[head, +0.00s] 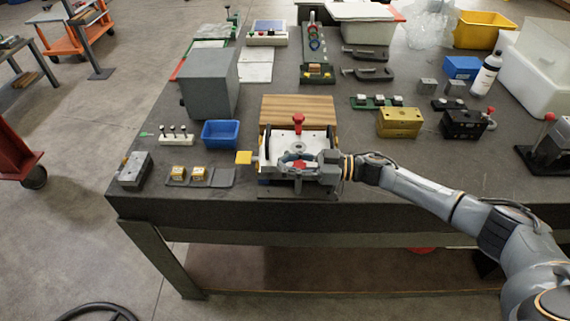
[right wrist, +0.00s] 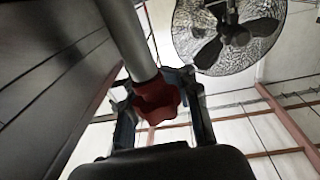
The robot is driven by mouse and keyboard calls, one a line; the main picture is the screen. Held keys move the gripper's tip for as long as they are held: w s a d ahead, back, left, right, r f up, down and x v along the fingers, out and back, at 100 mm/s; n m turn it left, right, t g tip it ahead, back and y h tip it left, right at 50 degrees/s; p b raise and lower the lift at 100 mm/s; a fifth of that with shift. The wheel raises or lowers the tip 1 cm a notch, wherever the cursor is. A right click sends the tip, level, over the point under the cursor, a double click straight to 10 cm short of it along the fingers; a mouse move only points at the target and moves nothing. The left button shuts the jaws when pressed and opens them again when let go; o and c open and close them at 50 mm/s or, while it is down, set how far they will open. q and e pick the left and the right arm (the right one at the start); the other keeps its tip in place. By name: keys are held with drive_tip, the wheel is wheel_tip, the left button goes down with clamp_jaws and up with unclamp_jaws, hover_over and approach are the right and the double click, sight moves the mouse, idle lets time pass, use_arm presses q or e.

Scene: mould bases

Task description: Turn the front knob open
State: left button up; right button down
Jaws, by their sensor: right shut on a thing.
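The fixture (head: 275,148) is a white and grey mould base near the front edge of the table. A red knob (head: 298,119) stands upright at its back. The front knob (right wrist: 158,97) is red and lobed, on a grey metal shaft, in the right wrist view. My right gripper (head: 298,161) reaches in from the right over the front of the fixture. Its fingers are shut around the front knob, one on each side, as the right wrist view shows. My left gripper is not in view.
A wooden board (head: 285,108) lies behind the fixture. A blue bin (head: 221,133), a grey box (head: 209,84) and a grey tray (head: 222,178) are to the left. A gold block (head: 400,122) and a black block (head: 464,125) are to the right. Some table is clear front left.

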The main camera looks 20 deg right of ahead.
drive_tip(key=shift+f, duration=0.1)
drive_tip(key=c, duration=1.3)
unclamp_jaws()
drive_tip(key=shift+o, duration=0.2)
drive_tip(key=v, duration=1.2)
drive_tip(key=shift+o, duration=0.5)
